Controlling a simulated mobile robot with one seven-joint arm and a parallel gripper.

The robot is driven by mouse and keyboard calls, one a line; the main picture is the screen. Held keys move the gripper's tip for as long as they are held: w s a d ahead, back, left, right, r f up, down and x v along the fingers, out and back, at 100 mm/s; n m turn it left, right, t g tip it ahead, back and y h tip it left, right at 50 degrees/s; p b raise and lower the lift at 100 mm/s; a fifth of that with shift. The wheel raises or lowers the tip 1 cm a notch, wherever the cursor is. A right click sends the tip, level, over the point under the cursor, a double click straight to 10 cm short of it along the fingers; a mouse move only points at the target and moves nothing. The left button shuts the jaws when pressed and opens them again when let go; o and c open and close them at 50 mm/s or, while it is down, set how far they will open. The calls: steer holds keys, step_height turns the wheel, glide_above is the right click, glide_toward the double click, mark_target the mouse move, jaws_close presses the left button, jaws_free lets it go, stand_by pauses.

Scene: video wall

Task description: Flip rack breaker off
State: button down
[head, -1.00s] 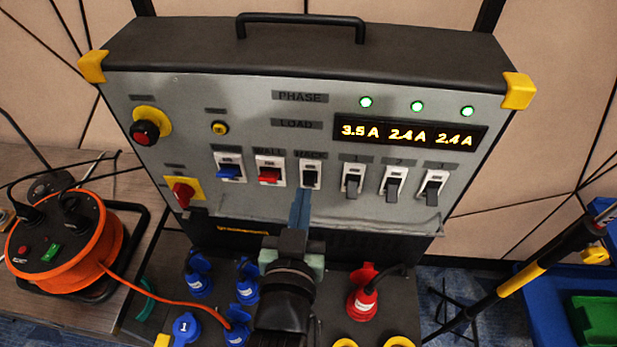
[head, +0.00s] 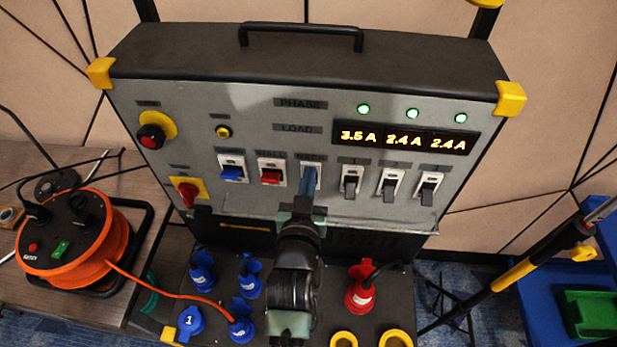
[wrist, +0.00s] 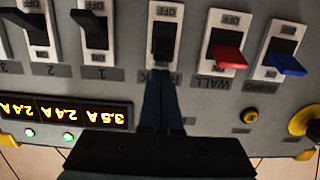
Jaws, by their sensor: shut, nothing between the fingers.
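The rack breaker is a black lever in a white plate on the grey panel; it shows in the wrist view (wrist: 164,40), upside down, with an OFF mark at the plate's end. In the wrist view the fingertips (wrist: 161,80) lie over the RACK label and reach the plate's near edge. I cannot tell whether they touch the lever.
The red WALL breaker (head: 270,176) and a blue breaker (head: 232,173) sit left of it; black breaker 1 (head: 350,183) sits close right. Below are blue sockets (head: 248,283) and a red plug (head: 360,292). An orange cable reel (head: 75,240) stands left.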

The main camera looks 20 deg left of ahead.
steer(key=shift+s+d+f, duration=0.1)
steer(key=shift+s+f, duration=0.15)
steer(key=shift+f, duration=0.25)
steer(key=shift+f+b, duration=0.1)
steer(key=shift+b, duration=0.2)
steer(key=shift+t+b, duration=0.3)
steer(key=shift+b, duration=0.5)
steer(key=shift+s+f, duration=0.1)
